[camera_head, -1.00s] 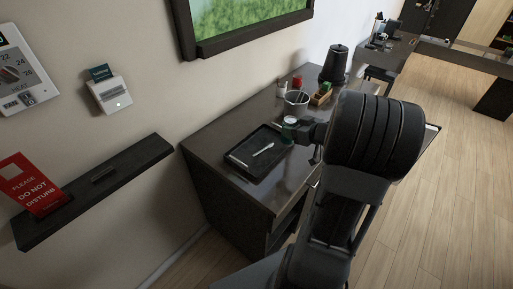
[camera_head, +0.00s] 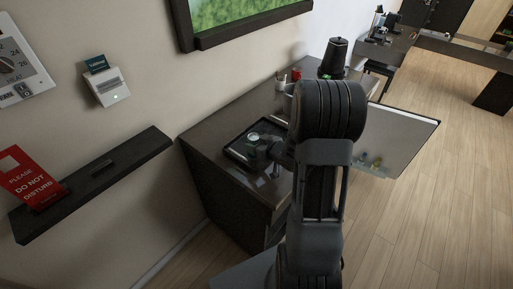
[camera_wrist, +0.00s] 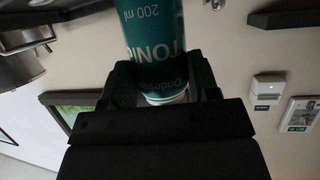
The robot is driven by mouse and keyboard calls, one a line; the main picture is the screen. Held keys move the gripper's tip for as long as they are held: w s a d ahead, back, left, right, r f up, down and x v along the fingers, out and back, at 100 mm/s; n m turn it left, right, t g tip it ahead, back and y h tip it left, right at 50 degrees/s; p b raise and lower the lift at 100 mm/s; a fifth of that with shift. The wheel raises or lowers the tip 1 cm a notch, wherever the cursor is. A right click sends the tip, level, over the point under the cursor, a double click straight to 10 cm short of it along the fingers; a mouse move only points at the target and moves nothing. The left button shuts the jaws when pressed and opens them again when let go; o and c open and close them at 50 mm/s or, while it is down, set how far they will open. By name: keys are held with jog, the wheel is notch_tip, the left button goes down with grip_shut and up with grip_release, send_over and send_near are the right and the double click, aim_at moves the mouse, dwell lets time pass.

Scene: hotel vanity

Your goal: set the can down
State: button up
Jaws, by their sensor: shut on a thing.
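My gripper (camera_head: 265,147) is shut on the can (camera_wrist: 153,45), a green can with white lettering and a pale rim. The gripper fingers (camera_wrist: 160,82) press on both sides of it in the wrist view. In the head view, the can's pale round top shows over the black tray (camera_head: 232,151) on the dark desk. My gripper and arm cover part of the tray and whatever lies on it. I cannot tell whether the can's base touches the tray.
A metal bucket (camera_wrist: 14,66) shows in the wrist view. A dark shelf (camera_head: 100,178) is on the left wall.

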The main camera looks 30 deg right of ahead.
jog(key=shift+f, duration=0.65)
jog(key=shift+d+f, duration=0.1)
jog(key=shift+f+b, duration=0.15)
jog(key=shift+b, duration=0.15)
jog(key=o, duration=1.1)
